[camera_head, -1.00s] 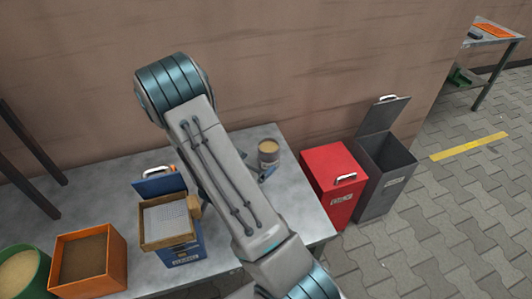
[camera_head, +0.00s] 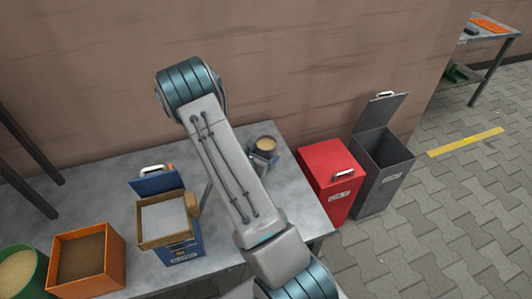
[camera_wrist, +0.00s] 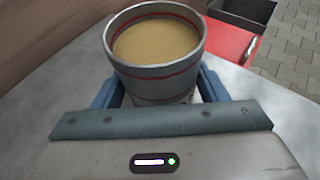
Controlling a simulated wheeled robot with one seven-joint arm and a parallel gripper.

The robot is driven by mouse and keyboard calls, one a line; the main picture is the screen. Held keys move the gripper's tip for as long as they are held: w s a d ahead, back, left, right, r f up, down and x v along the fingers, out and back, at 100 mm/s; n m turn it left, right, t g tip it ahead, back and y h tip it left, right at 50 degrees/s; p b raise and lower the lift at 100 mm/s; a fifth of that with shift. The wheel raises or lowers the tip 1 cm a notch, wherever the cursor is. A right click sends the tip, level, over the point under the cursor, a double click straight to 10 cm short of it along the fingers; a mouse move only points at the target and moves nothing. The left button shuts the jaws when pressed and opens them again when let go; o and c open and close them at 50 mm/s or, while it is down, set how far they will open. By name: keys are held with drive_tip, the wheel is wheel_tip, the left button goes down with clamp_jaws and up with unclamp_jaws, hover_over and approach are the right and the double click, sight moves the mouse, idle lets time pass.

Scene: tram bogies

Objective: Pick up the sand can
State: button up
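The sand can (camera_head: 266,144) is a grey metal can, open at the top and full of tan sand. It stands near the right end of the grey table. In the wrist view, the sand can (camera_wrist: 157,55) shows red bands and stands upright. My gripper (camera_head: 262,160) is at the can on its near side. In the wrist view, the two blue fingers of my gripper (camera_wrist: 160,90) lie on either side of the can's lower body. The fingertips are partly hidden by the can, and I cannot tell whether they press on it.
A blue box (camera_head: 180,250) with a raised lid, an orange bin (camera_head: 110,267) and a green tub (camera_head: 38,275) stand at the left of the table (camera_head: 105,185). A red bin (camera_head: 322,165) and an open dark grey bin (camera_head: 375,190) stand just right of it. The wall is close behind.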

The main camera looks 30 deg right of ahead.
sight(261, 149)
drive_tip(key=shift+r, duration=0.2)
idle(0.3)
drive_tip(key=shift+r, duration=1.75)
drive_tip(key=shift+s+d+r, duration=0.1)
drive_tip(key=shift+r, duration=0.1)
drive_tip(key=s+d+r, duration=0.6)
drive_tip(key=d, duration=0.3)
drive_tip(key=shift+s+r, duration=0.2)
drive_tip(key=shift+r, duration=0.1)
drive_tip(key=shift+d, duration=0.1)
drive_tip(key=shift+s, duration=0.15)
